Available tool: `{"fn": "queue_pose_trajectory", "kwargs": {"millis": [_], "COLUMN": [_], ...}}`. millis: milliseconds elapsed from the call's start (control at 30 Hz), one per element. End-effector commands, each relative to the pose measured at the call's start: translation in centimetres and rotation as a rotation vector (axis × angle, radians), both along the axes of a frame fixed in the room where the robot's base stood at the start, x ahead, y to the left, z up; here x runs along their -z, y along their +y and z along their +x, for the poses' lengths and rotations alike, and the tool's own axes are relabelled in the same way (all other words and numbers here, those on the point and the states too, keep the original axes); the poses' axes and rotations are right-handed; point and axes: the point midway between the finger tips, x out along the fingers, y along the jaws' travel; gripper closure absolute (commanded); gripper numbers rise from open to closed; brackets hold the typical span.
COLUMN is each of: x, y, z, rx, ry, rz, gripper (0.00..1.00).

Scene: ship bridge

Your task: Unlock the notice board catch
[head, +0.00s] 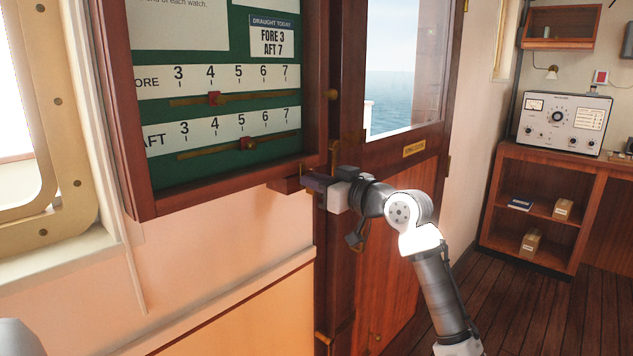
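The notice board (225,129) is a green panel in a dark wooden frame, at the upper left of the head view. It carries fore and aft draught scales with red sliders. My gripper (312,184) is at the frame's lower right corner, close to a small wooden ledge (285,186). I cannot tell which brass part is the catch. The fingertips are small and partly hidden, so their opening and any contact are unclear.
A wooden door (400,170) with a window and a brass plate (414,149) is just right of the board, behind my arm. A shelf unit (530,212) with boxes and a grey instrument (562,122) stands at the right. The plank floor (520,305) there is clear.

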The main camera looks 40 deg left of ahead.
Motion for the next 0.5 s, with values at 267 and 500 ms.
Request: {"fn": "queue_pose_trajectory", "kwargs": {"millis": [267, 500], "x": [0.07, 0.2], "y": [0.0, 0.04], "z": [-0.02, -0.11], "rx": [-0.001, -0.001], "ry": [-0.003, -0.048], "rz": [-0.001, -0.005], "gripper": [1.0, 1.0]}}
